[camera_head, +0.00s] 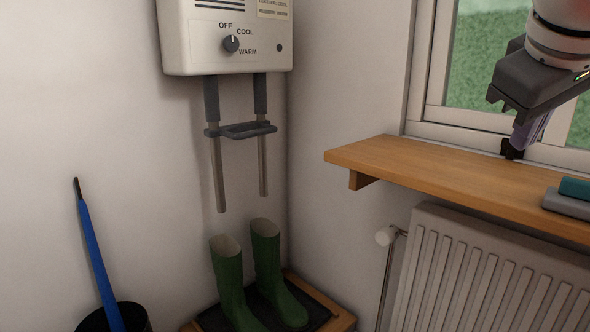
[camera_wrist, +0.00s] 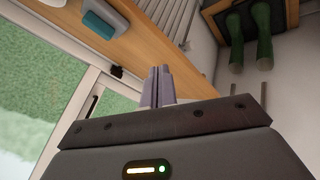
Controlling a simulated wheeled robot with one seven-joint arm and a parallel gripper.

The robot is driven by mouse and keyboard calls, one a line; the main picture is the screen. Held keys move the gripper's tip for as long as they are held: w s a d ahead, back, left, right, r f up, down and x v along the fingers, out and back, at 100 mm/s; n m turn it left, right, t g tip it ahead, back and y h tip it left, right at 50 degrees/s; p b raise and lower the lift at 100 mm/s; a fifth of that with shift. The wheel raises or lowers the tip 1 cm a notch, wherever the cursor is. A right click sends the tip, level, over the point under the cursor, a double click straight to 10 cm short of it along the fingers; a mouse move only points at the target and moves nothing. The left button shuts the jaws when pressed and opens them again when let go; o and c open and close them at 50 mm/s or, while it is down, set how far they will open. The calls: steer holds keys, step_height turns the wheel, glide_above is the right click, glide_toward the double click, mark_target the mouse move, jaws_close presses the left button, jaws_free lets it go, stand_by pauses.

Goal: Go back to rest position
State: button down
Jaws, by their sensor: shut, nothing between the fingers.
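My gripper (camera_head: 521,140) is at the upper right of the head view, in front of the window and above the wooden shelf. In the wrist view its two fingers (camera_wrist: 158,72) are together, with nothing between them. A pair of green boots (camera_head: 262,275) stands upright on a dark tray (camera_head: 316,312) below the wall-mounted dryer (camera_head: 184,45). The dial (camera_head: 231,43) on the dryer has its mark pointing about straight up, between OFF and COOL. The boots (camera_wrist: 262,30) also show at the top right of the wrist view.
The wooden shelf (camera_head: 400,160) runs under the window, above a white radiator (camera_head: 480,275). A teal and grey block (camera_head: 572,198) lies on the shelf at right. A blue-handled stick (camera_head: 97,255) leans in a black bin (camera_head: 130,318) at lower left. The dryer's two tubes hang above the boots.

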steer(key=s+a+f+m+y, duration=0.1)
steer(key=a+f, duration=0.2)
steer(key=f, duration=0.9)
steer(key=s+a+f+m+y, duration=0.1)
steer(key=a+f, duration=0.3)
steer(key=f, duration=0.8)
steer(key=s+a+f+m+y, duration=0.1)
steer(key=s+a+f, duration=0.2)
steer(key=f, duration=0.9)
steer(key=shift+a+g+y, duration=0.25)
steer(key=shift+g+y, duration=0.05)
steer(key=shift+g, duration=0.1)
